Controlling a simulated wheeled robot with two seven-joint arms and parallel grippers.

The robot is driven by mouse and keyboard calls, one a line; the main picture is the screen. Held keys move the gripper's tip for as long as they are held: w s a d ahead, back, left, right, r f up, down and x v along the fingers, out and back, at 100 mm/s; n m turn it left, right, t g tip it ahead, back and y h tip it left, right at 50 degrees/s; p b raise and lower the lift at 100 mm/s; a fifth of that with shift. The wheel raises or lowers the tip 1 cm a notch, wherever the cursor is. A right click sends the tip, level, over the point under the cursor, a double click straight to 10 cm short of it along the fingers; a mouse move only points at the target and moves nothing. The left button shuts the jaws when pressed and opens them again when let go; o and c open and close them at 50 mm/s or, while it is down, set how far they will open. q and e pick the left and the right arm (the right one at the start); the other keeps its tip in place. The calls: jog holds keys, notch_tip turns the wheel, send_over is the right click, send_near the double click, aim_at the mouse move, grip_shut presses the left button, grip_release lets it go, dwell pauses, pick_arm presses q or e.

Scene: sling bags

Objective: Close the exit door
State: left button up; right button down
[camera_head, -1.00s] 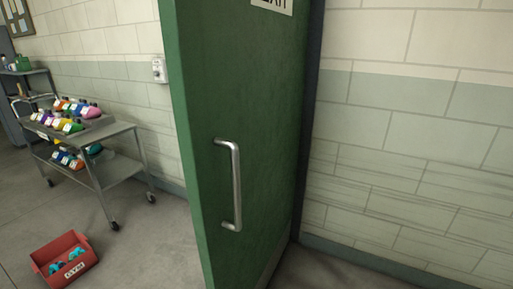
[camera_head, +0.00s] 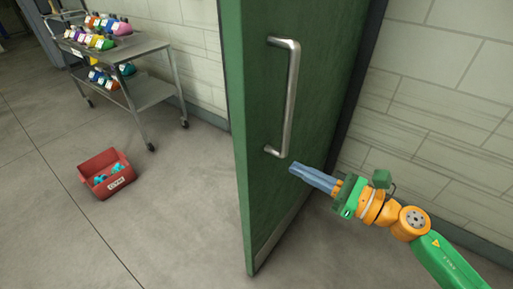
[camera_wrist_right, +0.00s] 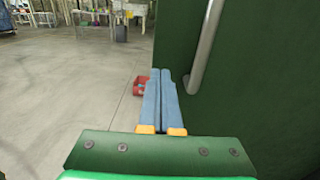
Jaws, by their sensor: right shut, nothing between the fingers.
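The green exit door (camera_head: 306,75) stands open, its free edge toward the left and its dark frame side at the right. A vertical metal pull handle (camera_head: 291,100) is on its face; the handle also shows in the right wrist view (camera_wrist_right: 205,45). My right gripper (camera_head: 293,169) has its blue fingers shut and empty, just below and right of the handle's lower end. In the right wrist view its fingers (camera_wrist_right: 160,80) point along the door face, left of the handle. I cannot tell whether they touch the door. My left gripper is not in view.
A grey cart (camera_head: 150,92) with colourful bags stands at the back left by the wall. A red bin (camera_head: 107,174) with blue items sits on the floor left of the door. The floor between bin and door is clear.

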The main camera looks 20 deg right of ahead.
aim_at(251, 145)
jog(key=p+x, duration=0.4)
jog(key=x, duration=0.6)
jog(key=shift+w+r, duration=0.1)
jog(key=shift+r, duration=0.05)
jog(key=shift+w+a+f, duration=0.2)
jog(key=shift+w+f, duration=0.05)
jog(key=shift+w, duration=0.05)
